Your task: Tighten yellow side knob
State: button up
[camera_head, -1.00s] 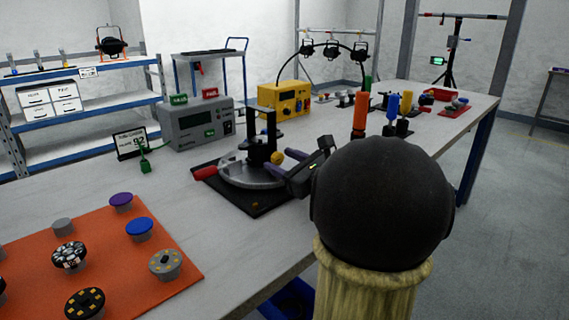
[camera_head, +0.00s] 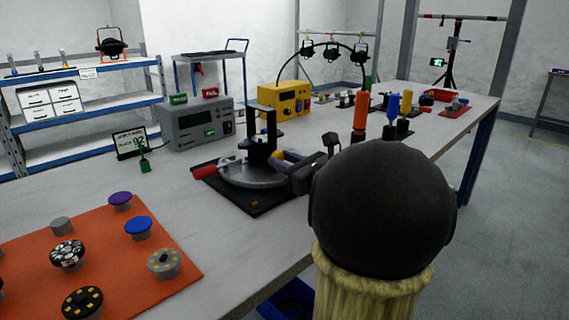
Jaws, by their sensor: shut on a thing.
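A grey round-based fixture with a black upright post (camera_head: 250,175) stands on a black mat (camera_head: 268,207) on the table. A red handle (camera_head: 205,172) sticks out on its left. My large dark arm joint fills the right foreground and covers part of the table edge.
An orange mat (camera_head: 185,285) with several knobs lies front left. A grey meter box (camera_head: 195,125), a small display (camera_head: 130,142) and a yellow box (camera_head: 284,101) stand behind the fixture. Orange- and blue-handled tools (camera_head: 360,112) stand at the right. The table between mat and fixture is bare.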

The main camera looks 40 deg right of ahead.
jog(key=shift+m+b, duration=0.45)
jog(key=shift+m, duration=1.75)
jog(key=o, duration=1)
jog(key=shift+s, duration=0.15)
jog(key=s+p, duration=0.1)
jog(key=s, duration=0.4)
jog(key=s+d+p, duration=0.1)
jog(key=s, duration=0.5)
jog(key=s+d+p, duration=0.1)
jog(key=s, duration=0.5)
jog(key=shift+d, duration=0.2)
